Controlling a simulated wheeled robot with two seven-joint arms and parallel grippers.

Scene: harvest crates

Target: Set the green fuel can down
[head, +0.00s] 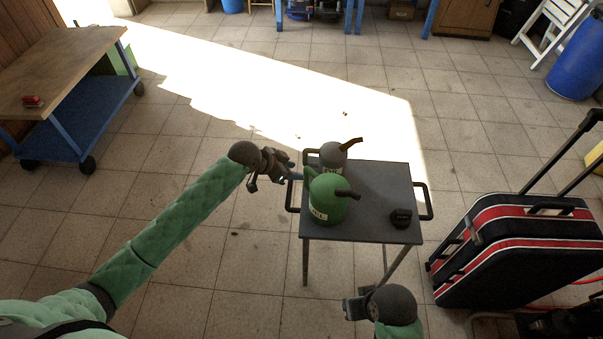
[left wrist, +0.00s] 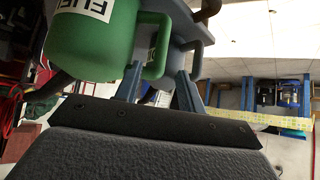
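The green fuel can (head: 326,205) stands upright near the left side of a small dark table, with a white label and a dark spout. My left gripper (head: 292,173) is at its left, by the handle. In the left wrist view, which is upside down, the can (left wrist: 100,45) is at top left. The fingers of my left gripper (left wrist: 158,88) are spread apart, with the green handle (left wrist: 158,62) between or just beyond their tips; contact is unclear. My right gripper (head: 354,308) is low in front of the table; its finger opening is unclear.
The dark table (head: 375,190) has side rails. A grey can (head: 332,157) stands close behind the green one, and a small black object (head: 401,218) sits at front right. A black and red suitcase (head: 520,245) stands to the right. Open floor lies to the left.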

